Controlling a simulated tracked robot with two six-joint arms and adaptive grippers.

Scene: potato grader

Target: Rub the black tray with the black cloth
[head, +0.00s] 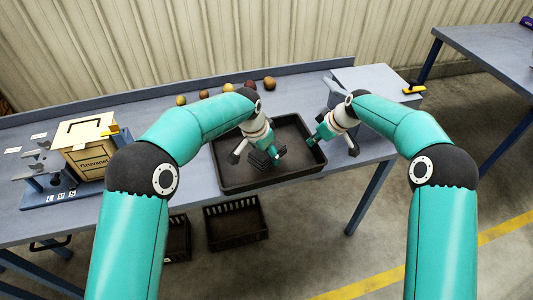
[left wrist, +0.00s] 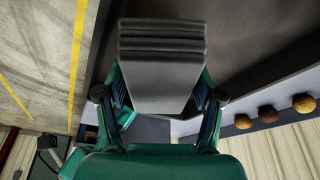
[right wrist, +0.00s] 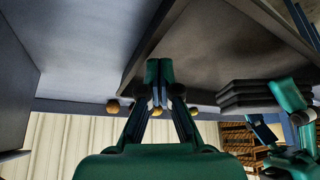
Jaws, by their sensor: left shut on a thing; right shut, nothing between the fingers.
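The black tray (head: 232,180) lies on the grey-blue table in the middle of the head view. My left gripper (head: 262,150) is over the tray and shut on the folded black cloth (head: 262,161). In the left wrist view the layered cloth (left wrist: 162,60) fills the space between the fingers. Whether the cloth touches the tray floor is unclear. My right gripper (head: 314,140) is shut and empty at the tray's right side. In the right wrist view its closed tips (right wrist: 158,70) overlap the tray's edge, and the cloth (right wrist: 250,96) shows to the right.
Several potatoes (head: 270,83) lie on the table behind the tray. A beige box (head: 88,152) stands at the left beside a grey-blue stand lettered L, M, S. A grey block (head: 374,84) is at the back right. Black crates (head: 236,222) are below the table.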

